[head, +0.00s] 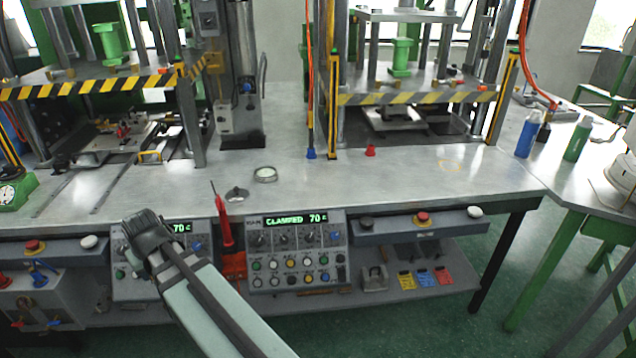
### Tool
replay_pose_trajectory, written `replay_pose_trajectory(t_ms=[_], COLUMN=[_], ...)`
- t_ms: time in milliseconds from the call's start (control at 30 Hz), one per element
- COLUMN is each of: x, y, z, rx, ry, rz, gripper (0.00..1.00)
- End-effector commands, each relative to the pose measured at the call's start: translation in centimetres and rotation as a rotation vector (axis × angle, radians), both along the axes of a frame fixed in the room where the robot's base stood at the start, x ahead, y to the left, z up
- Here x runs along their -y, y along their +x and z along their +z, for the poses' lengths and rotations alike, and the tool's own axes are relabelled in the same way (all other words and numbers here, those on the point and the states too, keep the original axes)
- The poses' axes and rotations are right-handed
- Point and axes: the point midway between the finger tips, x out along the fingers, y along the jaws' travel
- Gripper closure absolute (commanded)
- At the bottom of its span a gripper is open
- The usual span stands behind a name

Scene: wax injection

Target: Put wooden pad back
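My gripper (146,232) is at the lower left, dark, at the end of my pale green arm. It hangs in front of the left control box (125,285) and the bench's front edge. Its fingers are not clear, so I cannot tell whether it is open or shut, or whether it holds anything. I cannot make out a wooden pad for certain. A thin brownish strip (318,292) lies under the middle control box, too small to identify.
Two presses with striped bars (415,98) stand at the back of the metal bench (400,185). A red-handled tool (223,222) stands upright by the front edge. The right bench top is mostly clear.

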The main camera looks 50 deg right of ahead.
Motion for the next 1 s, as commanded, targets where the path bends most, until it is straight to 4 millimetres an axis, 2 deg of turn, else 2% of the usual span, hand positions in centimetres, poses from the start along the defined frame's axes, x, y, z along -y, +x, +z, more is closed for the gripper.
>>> replay_pose_trajectory(t_ms=[33, 100, 667, 1000], x=[1.6, 3.7, 19.8, 30.1], y=[-0.1, -0.4, -2.8, -5.1], z=[0.1, 0.1, 1.4, 2.5], rx=[0.000, 0.000, 0.001, 0.001], ry=[0.000, 0.000, 0.000, 0.000], rz=[-0.026, -0.060, -0.318, -0.477], gripper=[1.00, 1.00, 1.00, 1.00])
